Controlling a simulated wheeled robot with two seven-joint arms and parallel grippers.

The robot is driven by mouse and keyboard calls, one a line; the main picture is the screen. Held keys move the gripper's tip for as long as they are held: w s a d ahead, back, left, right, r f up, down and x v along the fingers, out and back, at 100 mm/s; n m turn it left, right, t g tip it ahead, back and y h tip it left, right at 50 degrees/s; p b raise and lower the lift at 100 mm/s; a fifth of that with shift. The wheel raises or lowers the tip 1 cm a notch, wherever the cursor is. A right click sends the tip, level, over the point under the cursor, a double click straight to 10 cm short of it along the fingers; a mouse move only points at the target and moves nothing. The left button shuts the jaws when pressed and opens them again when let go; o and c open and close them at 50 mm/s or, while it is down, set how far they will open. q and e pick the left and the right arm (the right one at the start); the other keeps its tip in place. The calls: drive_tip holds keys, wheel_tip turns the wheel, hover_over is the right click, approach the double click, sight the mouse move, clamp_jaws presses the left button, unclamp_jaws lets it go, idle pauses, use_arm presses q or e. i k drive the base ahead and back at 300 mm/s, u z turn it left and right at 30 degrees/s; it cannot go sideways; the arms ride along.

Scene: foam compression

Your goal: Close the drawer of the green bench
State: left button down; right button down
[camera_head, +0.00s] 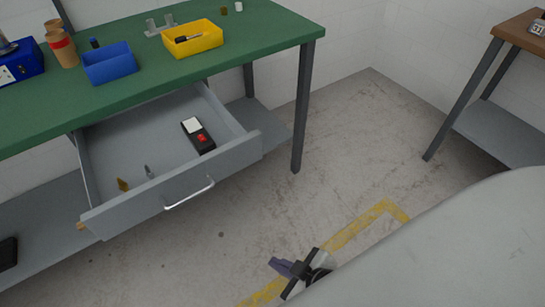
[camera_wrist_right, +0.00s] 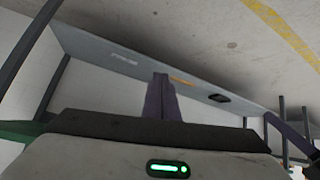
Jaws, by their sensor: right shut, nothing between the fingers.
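The green bench (camera_head: 255,28) fills the upper left of the head view. Its grey drawer (camera_head: 235,150) is pulled well out, with a silver handle (camera_head: 190,194) on its front. Inside lie a black device with a red button and white top (camera_head: 198,136), a small yellowish piece (camera_head: 123,184) and a small metal piece (camera_head: 148,171). My right gripper (camera_head: 282,267), with purple fingers, is low over the floor, right of and nearer than the drawer front, apart from it. In the right wrist view its fingers (camera_wrist_right: 162,95) are together and empty. My left gripper is out of view.
Blue bin (camera_head: 108,66) and yellow bin (camera_head: 194,40) stand on the bench top. The bench's lower shelf (camera_head: 45,215) also shows in the wrist view (camera_wrist_right: 110,60), with a black item (camera_wrist_right: 219,98) on it. A brown-topped table (camera_head: 520,25) stands right; floor between is clear.

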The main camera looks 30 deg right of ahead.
sight(151, 132)
drive_tip(key=z, duration=2)
drive_tip(key=k, duration=0.35)
drive_tip(key=u, duration=2.1)
